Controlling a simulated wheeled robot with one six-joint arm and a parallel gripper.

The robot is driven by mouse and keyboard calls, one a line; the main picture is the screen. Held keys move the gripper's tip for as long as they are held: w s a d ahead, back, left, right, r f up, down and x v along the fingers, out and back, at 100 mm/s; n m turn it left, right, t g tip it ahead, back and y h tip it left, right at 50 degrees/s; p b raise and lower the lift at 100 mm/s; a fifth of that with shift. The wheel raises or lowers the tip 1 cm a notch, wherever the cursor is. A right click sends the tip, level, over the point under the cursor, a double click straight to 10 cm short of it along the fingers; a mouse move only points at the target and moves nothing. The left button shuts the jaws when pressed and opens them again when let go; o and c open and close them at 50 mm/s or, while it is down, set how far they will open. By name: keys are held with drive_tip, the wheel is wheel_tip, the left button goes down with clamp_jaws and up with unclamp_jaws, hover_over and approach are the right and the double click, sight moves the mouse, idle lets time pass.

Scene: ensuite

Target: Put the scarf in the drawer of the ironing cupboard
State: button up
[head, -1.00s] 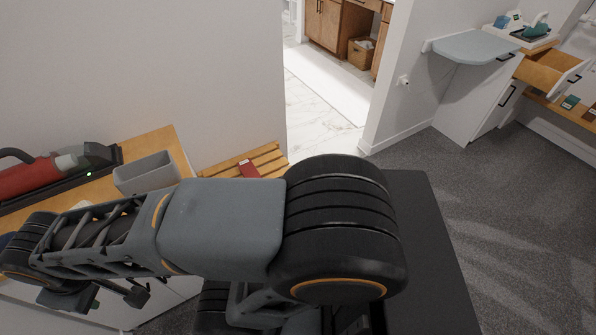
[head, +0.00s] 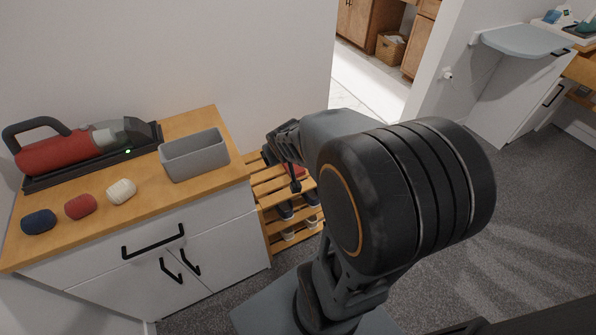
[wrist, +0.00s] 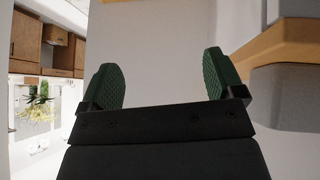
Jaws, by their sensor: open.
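The ironing cupboard (head: 512,92) is white and stands at the right, with a grey-blue ironing board (head: 524,41) on it. Its wooden drawer (head: 581,70) is cut off by the right edge of the head view. A small red thing (head: 300,171) lies on the slatted rack, partly hidden by my arm; I cannot tell if it is the scarf. My gripper (head: 293,184) is over the rack, partly hidden. In the wrist view, its two green fingers (wrist: 160,84) are apart with nothing between them.
A wooden-topped cabinet (head: 190,212) holds a red handheld vacuum (head: 58,152), a grey bin (head: 194,155) and blue, red and cream rolls. Shoes sit in the slatted rack (head: 267,198) beside it. Grey carpet (head: 455,270) is clear at the right.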

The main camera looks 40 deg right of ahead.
drive_tip(key=shift+o, duration=1)
drive_tip(key=w+d+f+t+b, duration=0.1)
drive_tip(key=d+f+b, duration=0.1)
drive_tip(key=f, duration=0.4)
drive_tip(key=w+d+f+t+b, duration=0.1)
drive_tip(key=w+d+f+b, duration=0.1)
drive_tip(key=d+f, duration=0.3)
drive_tip(key=shift+d+f+h+b, duration=0.3)
drive_tip(key=shift+f, duration=0.25)
drive_tip(key=t+y+b, duration=0.2)
drive_tip(key=t+b, duration=0.2)
drive_tip(key=b, duration=0.3)
approach(296, 169)
drive_tip(key=b+x, duration=0.2)
drive_tip(key=x, duration=0.7)
drive_tip(key=shift+w+f, duration=0.1)
drive_tip(key=shift+w, duration=0.3)
drive_tip(key=c, duration=1)
drive_tip(key=shift+c, duration=0.2)
drive_tip(key=shift+s+d, duration=0.1)
